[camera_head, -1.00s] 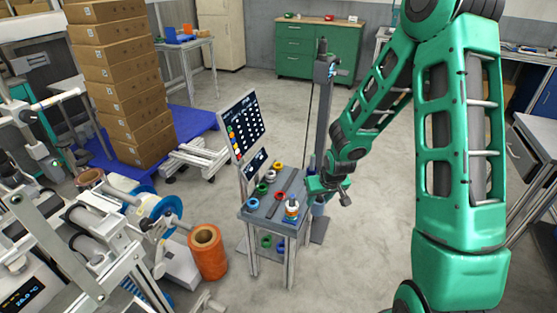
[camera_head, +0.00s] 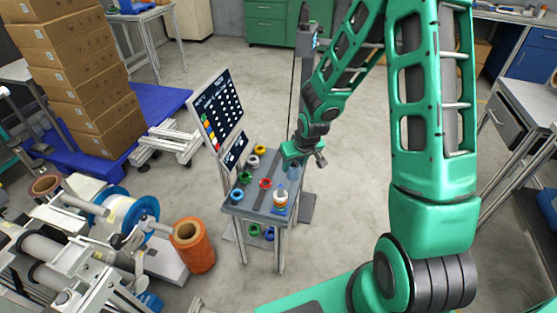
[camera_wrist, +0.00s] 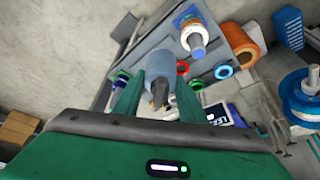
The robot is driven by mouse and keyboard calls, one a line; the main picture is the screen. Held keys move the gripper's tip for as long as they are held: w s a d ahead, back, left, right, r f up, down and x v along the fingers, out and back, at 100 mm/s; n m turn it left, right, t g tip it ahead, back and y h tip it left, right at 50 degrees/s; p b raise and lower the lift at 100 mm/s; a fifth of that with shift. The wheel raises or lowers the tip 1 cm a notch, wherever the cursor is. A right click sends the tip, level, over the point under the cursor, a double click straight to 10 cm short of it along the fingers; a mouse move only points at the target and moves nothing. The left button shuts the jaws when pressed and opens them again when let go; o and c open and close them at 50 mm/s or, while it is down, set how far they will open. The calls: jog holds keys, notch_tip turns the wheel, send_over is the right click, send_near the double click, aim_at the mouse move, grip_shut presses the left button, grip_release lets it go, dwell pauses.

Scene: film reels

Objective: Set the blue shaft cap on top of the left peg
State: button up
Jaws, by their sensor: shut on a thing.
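My gripper (camera_head: 300,155) is over the right side of the small grey table (camera_head: 250,207). In the wrist view its two fingers (camera_wrist: 158,82) are closed on a blue-grey cylinder, which I take to be the blue shaft cap (camera_wrist: 162,66). In the head view the cap (camera_head: 293,173) shows faintly below the gripper. A peg with a white, orange and blue stack (camera_head: 280,197) stands at the table's front right, apart from the cap; it also shows in the wrist view (camera_wrist: 195,38). I cannot make out a second peg clearly.
Loose rings lie on the table: blue (camera_head: 237,195), green (camera_head: 246,177), white (camera_head: 253,161), yellow (camera_head: 260,150) and red (camera_head: 265,184). A screen (camera_head: 216,103) stands behind its left side. An orange roll (camera_head: 192,246) stands left.

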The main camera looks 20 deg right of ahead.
aim_at(280, 186)
jog(key=s+a+r+n+g+y, duration=0.25)
jog(key=a+r+n, duration=0.35)
jog(key=n, duration=0.4)
jog(key=shift+t+y, duration=0.35)
jog(key=shift+y, duration=0.1)
jog(key=shift+d+f, duration=0.1)
jog(key=shift+f, duration=2.4)
jog(key=shift+f, duration=2.8)
jog(key=o, duration=1.3)
jog(key=shift+r, duration=0.1)
